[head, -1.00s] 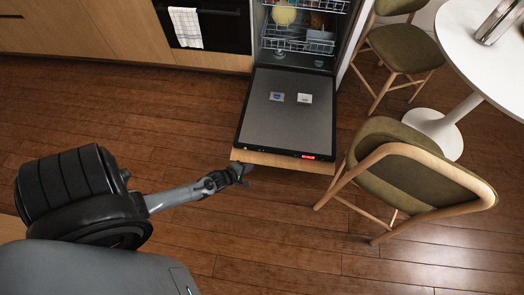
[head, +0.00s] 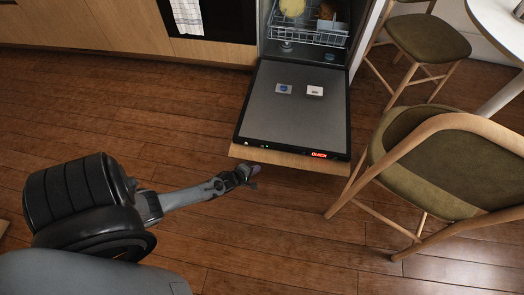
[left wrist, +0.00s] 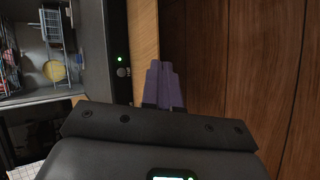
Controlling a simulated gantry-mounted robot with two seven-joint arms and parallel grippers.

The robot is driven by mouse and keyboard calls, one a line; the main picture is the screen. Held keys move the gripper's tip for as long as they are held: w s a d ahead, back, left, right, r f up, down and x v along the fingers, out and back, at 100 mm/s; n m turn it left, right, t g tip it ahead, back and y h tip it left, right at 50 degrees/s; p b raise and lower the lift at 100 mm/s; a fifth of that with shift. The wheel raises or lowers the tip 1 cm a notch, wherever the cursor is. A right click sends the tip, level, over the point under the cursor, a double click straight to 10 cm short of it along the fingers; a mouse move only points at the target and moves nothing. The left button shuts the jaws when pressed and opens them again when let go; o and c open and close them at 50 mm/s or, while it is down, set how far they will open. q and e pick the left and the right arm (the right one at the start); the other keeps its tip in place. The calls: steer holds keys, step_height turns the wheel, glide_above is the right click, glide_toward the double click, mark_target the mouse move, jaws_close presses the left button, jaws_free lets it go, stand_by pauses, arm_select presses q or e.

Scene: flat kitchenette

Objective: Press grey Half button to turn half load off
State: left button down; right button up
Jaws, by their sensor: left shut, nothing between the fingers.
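The dishwasher door (head: 297,115) is folded down flat, with a black control strip along its front edge. A red display (head: 319,155) on the strip reads QUICK. In the left wrist view the control strip (left wrist: 118,25) carries a green light (left wrist: 120,59) and a small round button (left wrist: 122,72). I cannot read its label or tell which button is Half. My left gripper (head: 254,173) is just in front of the door's left front corner. Its purple fingers (left wrist: 161,72) are shut and empty, beside the wooden front edge, apart from the round button. My right gripper is not in view.
A chair (head: 440,165) with an olive seat stands close to the right of the door. Another chair (head: 440,45) and a white table (head: 497,22) are behind it. Dishwasher racks (head: 310,32) hold dishes. The wooden floor (head: 110,120) left of the door is clear.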

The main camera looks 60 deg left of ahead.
mark_target(259, 155)
arm_select(q)
steer(key=shift+w+f, duration=0.1)
steer(key=shift+f, duration=0.05)
steer(key=shift+w+a, duration=0.1)
stand_by(0.3)
steer(key=w+a+b, duration=0.4)
steer(key=a, duration=0.1)
steer(key=shift+w+a+f, duration=0.1)
steer(key=shift+w+a, duration=0.05)
steer(key=shift+w, duration=0.15)
steer(key=shift+w+a, duration=0.55)
steer(key=shift+w+a+f, duration=0.1)
steer(key=shift+w+a, duration=0.4)
steer(key=shift+a, duration=0.15)
stand_by(2.6)
steer(key=shift+s+d, duration=0.1)
stand_by(0.3)
steer(key=shift+s+d+p, duration=0.2)
steer(key=shift+d+p, duration=0.05)
steer(key=shift+p, duration=0.15)
steer(key=shift+s+d, duration=0.25)
steer(key=shift+d, duration=0.05)
